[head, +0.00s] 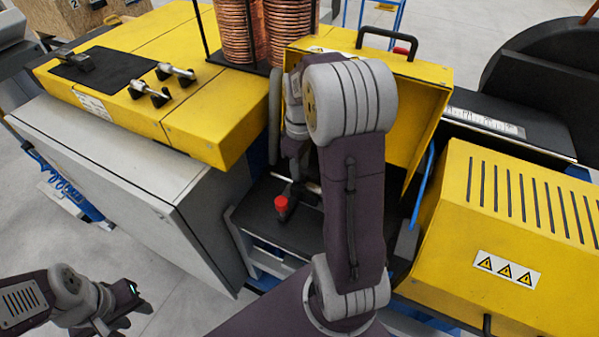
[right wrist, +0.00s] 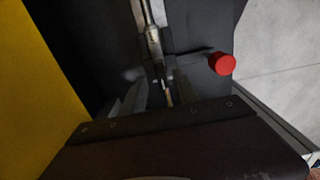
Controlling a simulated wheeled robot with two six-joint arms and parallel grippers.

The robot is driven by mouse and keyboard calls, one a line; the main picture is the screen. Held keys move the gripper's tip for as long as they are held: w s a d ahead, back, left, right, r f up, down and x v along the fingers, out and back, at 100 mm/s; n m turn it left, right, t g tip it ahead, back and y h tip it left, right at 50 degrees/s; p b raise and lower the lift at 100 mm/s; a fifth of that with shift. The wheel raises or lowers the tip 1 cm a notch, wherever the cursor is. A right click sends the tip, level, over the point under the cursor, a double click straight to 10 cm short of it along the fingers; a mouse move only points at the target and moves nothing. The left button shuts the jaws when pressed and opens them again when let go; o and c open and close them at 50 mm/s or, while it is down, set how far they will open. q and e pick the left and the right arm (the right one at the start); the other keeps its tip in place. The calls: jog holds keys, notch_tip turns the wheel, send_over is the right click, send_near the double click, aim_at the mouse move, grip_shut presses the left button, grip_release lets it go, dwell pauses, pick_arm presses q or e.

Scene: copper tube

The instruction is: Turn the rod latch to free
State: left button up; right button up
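The rod latch (right wrist: 152,42) is a slim metal rod on a dark plate in the right wrist view. It runs down toward the space between my right fingers. A short light piece of rod (head: 309,186) shows in the head view, partly covered by my right arm. My right gripper (right wrist: 158,92) has its dim fingers apart on either side of the rod's lower end; contact is too dark to tell. In the head view its fingertips are mostly hidden behind my arm. My left gripper (head: 122,308) is low at the left, away from the machine; its finger opening is unclear.
A red knob (right wrist: 222,63) sits right of the rod, also seen in the head view (head: 281,203). A yellow open cover (head: 425,100) surrounds the work spot. Copper coils (head: 238,30) stand behind. A yellow slotted housing (head: 520,240) is at right.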

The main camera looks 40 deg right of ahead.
aim_at(304, 179)
jog(key=shift+s+a+f, duration=0.1)
jog(key=shift+s+f, duration=0.05)
jog(key=shift+f, duration=0.4)
jog(key=shift+s+f, duration=0.15)
jog(key=shift+f, duration=0.65)
jog(key=shift+w, duration=0.15)
jog(key=shift+c, duration=0.9)
grip_shut()
